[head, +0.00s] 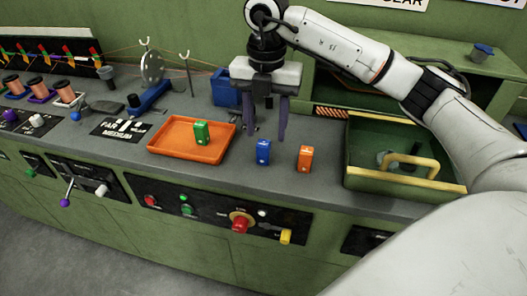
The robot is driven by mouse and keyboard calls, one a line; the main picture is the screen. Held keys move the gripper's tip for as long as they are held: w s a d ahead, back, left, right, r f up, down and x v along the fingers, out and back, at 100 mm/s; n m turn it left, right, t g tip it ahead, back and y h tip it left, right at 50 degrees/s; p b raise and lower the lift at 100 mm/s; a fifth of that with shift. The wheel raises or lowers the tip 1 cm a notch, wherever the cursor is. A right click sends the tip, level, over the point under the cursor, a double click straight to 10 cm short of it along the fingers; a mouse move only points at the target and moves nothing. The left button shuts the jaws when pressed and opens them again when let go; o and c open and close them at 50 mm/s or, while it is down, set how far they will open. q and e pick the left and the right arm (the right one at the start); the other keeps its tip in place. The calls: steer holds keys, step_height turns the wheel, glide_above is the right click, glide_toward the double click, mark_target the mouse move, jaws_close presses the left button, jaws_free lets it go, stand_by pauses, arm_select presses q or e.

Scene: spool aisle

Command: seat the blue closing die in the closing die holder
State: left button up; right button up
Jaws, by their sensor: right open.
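The blue closing die (262,151), a small upright block with a pale mark, stands on the grey bench top between the orange tray and an orange block. My right gripper (267,132) points down with its two dark fingers apart and nothing between them. Its fingertips show just above and behind the blue die in the picture, apart from it as far as I can tell. I cannot tell for sure which fixture is the closing die holder; a blue fixture (149,100) stands by a pale perforated disc at the back left. My left gripper is not in view.
A green block (201,133) stands in the orange tray (163,148). The orange block (305,158) is right of the blue die. A green tote (365,187) with a yellow handle sits at right. A blue box (221,91) is behind my gripper. Copper spools (38,89) line the left.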

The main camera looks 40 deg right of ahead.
mark_target(263, 143)
steer(key=shift+w+a+f+p, duration=0.1)
steer(key=shift+w+f+p, duration=0.1)
steer(key=shift+f, duration=1.15)
steer(key=shift+w+a+f+p, duration=0.1)
steer(key=shift+f+p, duration=0.05)
steer(key=shift+f, duration=1.2)
jaws_close()
